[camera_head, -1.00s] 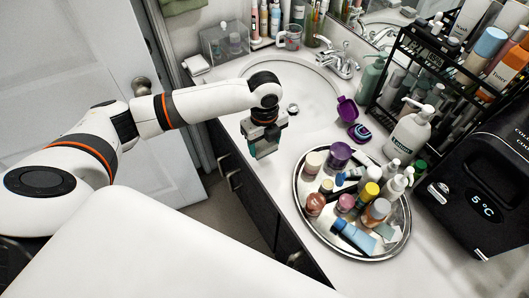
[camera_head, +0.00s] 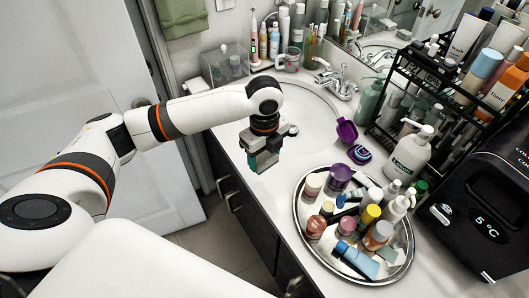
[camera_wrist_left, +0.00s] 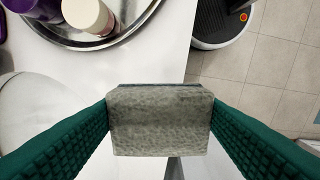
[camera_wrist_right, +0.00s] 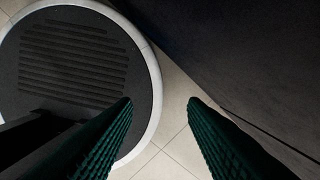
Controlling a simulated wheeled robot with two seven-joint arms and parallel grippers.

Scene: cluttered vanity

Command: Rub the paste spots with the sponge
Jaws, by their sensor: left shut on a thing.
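A grey, pitted, block-shaped sponge (camera_wrist_left: 160,122) sits between the two green fingers of my left gripper in the left wrist view. My left gripper (camera_head: 260,163) is shut on it, above the front part of the white counter, left of the round tray. In the head view the fingers mostly hide the sponge. I cannot make out any paste spots in these views. My right gripper (camera_wrist_right: 160,102) shows only in the right wrist view, with its green fingers apart and nothing between them, over the floor.
A round silver tray (camera_head: 302,215) crowded with bottles and jars stands right of my left gripper. The sink (camera_head: 310,110) and faucet (camera_head: 335,80) lie behind it. A purple open case (camera_head: 347,131), lotion bottle (camera_head: 410,150), black rack and black cooler (camera_head: 480,215) fill the right.

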